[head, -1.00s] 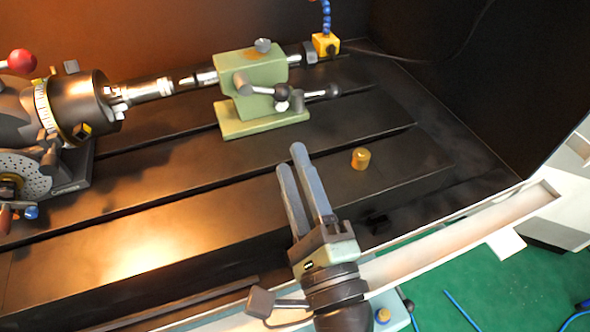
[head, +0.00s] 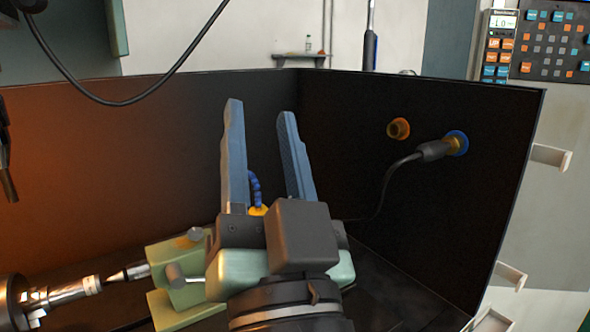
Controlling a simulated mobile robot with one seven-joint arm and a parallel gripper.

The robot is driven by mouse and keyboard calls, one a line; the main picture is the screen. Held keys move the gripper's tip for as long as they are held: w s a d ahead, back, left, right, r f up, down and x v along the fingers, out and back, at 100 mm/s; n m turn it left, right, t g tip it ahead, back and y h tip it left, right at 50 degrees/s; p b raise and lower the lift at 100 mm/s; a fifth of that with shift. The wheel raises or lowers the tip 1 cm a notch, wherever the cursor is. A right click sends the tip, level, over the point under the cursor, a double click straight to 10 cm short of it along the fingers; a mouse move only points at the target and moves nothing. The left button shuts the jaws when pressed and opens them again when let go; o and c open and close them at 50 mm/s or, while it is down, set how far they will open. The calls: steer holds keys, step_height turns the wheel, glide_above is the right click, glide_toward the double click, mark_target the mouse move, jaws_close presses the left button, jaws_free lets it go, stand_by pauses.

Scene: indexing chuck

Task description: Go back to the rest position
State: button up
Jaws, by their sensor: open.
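My gripper (head: 262,112) is raised in the middle of the head view, its two blue-grey fingers pointing up. The fingers are apart with nothing between them. Behind and below it is the green tailstock (head: 172,270), partly hidden by my gripper and wrist. The end of the chuck spindle with its metal workpiece (head: 75,292) shows at the lower left. Most of the indexing chuck is out of view.
A dark enclosure wall (head: 430,210) stands behind and to the right, with an orange knob (head: 398,129) and a cable plug (head: 435,150) on it. A control panel (head: 545,42) is at the upper right. A black cable (head: 110,100) hangs at the upper left.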

steer(key=s+d+r+n+t+h+p, duration=0.1)
steer(key=s+r+h+p, duration=0.1)
steer(key=r+p, duration=1)
steer(key=s+d+r+t+h+p, duration=0.1)
steer(key=s+r+t+h+p, duration=0.1)
steer(key=r+p, duration=1)
step_height(320, 180, up, 9)
steer(key=shift+s+d+f+n+h, duration=0.1)
steer(key=shift+s+d+n+h, duration=0.2)
steer(key=shift+s+n, duration=0.1)
